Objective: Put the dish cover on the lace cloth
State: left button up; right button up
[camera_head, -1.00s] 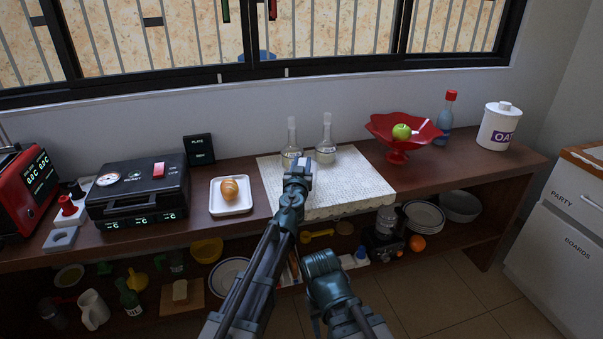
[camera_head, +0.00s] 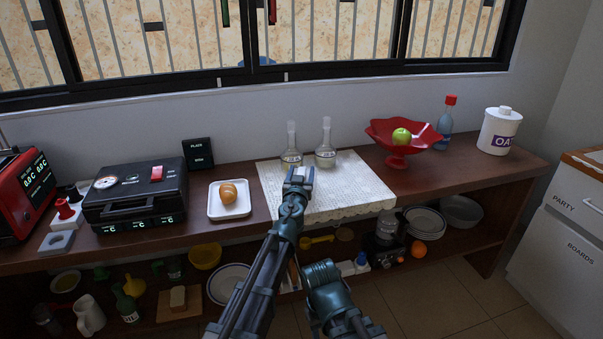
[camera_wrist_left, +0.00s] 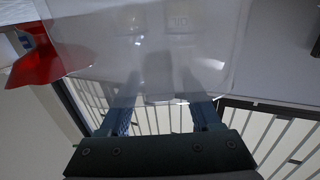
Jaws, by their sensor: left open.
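The white lace cloth (camera_head: 345,190) lies on the brown counter, its front edge hanging over. Two clear glass flasks, the left one (camera_head: 291,158) and the right one (camera_head: 325,154), stand on its back part. My left gripper (camera_head: 298,176) is above the cloth's left part, in front of the flasks. Its fingers (camera_wrist_left: 160,118) are apart in the wrist view. A faint, see-through grey shape (camera_wrist_left: 160,65) fills the space beyond them; I cannot tell whether it is the dish cover. I make out no dish cover in the head view. My right gripper does not show, only its arm.
A bread roll on a white plate (camera_head: 214,210) sits left of the cloth. A red bowl (camera_head: 396,158) with a green apple is at its right, near a blue bottle (camera_head: 445,122) and a white jar (camera_head: 499,135). The cloth's right front is clear.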

pick_arm(q)
jog(key=shift+r, duration=0.1)
jog(key=shift+r, duration=0.2)
jog(key=s+a, duration=0.1)
jog(key=s, duration=1.1)
jog(key=shift+a+f, duration=0.15)
jog(key=shift+a, duration=0.05)
